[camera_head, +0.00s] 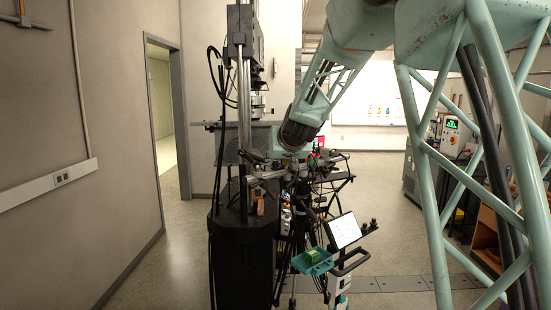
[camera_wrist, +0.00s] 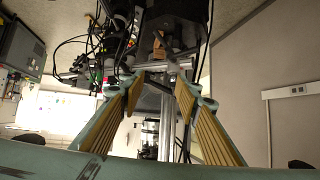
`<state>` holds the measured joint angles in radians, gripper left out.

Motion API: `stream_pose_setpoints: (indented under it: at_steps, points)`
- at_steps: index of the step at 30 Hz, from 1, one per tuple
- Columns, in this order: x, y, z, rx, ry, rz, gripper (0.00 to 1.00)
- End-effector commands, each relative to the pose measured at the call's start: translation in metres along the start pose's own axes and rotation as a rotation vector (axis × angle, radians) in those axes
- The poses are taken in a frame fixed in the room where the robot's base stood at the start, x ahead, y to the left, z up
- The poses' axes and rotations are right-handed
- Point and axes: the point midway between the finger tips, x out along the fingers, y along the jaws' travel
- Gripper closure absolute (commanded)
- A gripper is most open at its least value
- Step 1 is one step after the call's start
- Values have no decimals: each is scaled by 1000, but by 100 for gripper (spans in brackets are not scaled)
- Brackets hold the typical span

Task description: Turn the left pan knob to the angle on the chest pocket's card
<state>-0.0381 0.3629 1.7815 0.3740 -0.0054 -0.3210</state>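My gripper (camera_wrist: 161,78) shows in the wrist view as two teal fingers with ribbed tan pads. The fingers stand apart, with no object clamped between the pads. Behind their tips are a grey metal bar and dark, cable-hung apparatus. In the head view my teal arm reaches down to a cluttered black rig (camera_head: 245,250) with a vertical metal rail; the fingers are too small and crowded to make out there. I cannot pick out the left pan knob among the small dark parts. No chest pocket or card can be made out in either view.
A tilted white screen (camera_head: 344,230) and a teal tray (camera_head: 313,261) with a green item stand in front of the rig. Loose cables hang at its left. A doorway (camera_head: 163,120) opens at left, with bare floor before it. Grey cabinets (camera_head: 422,165) stand at right.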

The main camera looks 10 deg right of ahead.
Motion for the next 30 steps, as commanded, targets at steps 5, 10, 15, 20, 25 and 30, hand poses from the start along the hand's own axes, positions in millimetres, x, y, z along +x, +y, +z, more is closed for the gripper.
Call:
stream_pose_setpoints:
  at_steps: [5, 10, 15, 20, 25, 30]
  points:
    - [36, 4, -24, 4, 40, 20, 70]
    - [70, 9, -42, 5, 78, 42, 70]
    - [102, 15, -57, 5, 116, 66, 70]
    - [128, 20, -67, 7, 147, 88, 70]
    - [146, 24, -72, 7, 169, 104, 70]
    - [153, 26, -73, 7, 178, 111, 70]
